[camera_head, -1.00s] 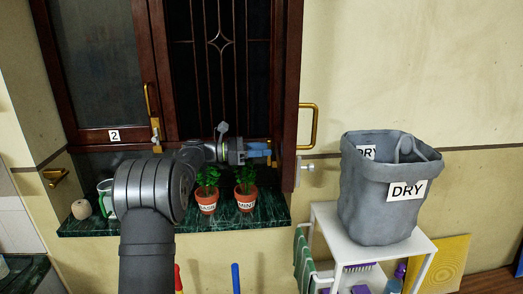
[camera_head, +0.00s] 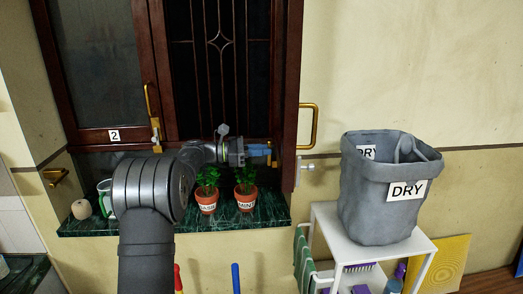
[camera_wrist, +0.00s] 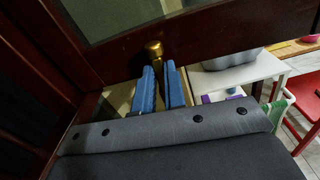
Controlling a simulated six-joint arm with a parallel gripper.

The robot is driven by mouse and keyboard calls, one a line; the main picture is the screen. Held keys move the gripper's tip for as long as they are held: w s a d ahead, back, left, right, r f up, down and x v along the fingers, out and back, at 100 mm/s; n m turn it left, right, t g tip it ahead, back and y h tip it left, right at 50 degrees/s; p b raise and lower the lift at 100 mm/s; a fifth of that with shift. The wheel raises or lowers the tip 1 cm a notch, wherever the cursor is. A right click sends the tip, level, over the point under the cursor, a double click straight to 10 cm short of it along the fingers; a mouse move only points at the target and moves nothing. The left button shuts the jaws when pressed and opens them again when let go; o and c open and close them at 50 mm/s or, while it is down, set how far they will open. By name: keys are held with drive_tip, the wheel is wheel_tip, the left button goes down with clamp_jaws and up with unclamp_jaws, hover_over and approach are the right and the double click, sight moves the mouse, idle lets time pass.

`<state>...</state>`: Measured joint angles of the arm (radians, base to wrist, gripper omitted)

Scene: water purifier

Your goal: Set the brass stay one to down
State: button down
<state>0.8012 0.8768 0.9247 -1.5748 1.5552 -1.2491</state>
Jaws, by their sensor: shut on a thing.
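A brass stay (camera_wrist: 154,49) with a rounded knob shows in the wrist view, at the lower edge of a dark wooden window frame. My gripper's two blue fingers (camera_wrist: 161,88) stand on either side of its lower part and are shut on it. In the head view my gripper (camera_head: 268,150) reaches right, to the lower right of the open window. Only a small brass part (camera_head: 273,161) shows at its tips, so the stay's angle is hard to tell. Another brass stay (camera_head: 156,131) is on the left sash, near the label 2.
Two potted plants, a left one (camera_head: 207,201) and a right one (camera_head: 246,201), stand on the green sill just below my wrist. A brass handle (camera_head: 315,127) projects right of the sash. A grey bin (camera_head: 375,215) stands on a white shelf (camera_head: 420,247) at right.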

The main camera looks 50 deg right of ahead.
drive_tip(key=s+a+f+m, duration=0.3)
drive_tip(key=f+m, duration=0.2)
drive_tip(key=m, duration=1.2)
drive_tip(key=shift+s+a, duration=0.15)
drive_tip(key=shift+s, duration=0.05)
drive_tip(key=shift+f, duration=0.1)
idle(0.3)
drive_tip(key=c, duration=1.5)
unclamp_jaws()
drive_tip(key=shift+c, duration=0.2)
drive_tip(key=shift+o, duration=0.3)
drive_tip(key=shift+w, duration=0.1)
drive_tip(key=v, duration=1.7)
drive_tip(key=shift+a, duration=0.15)
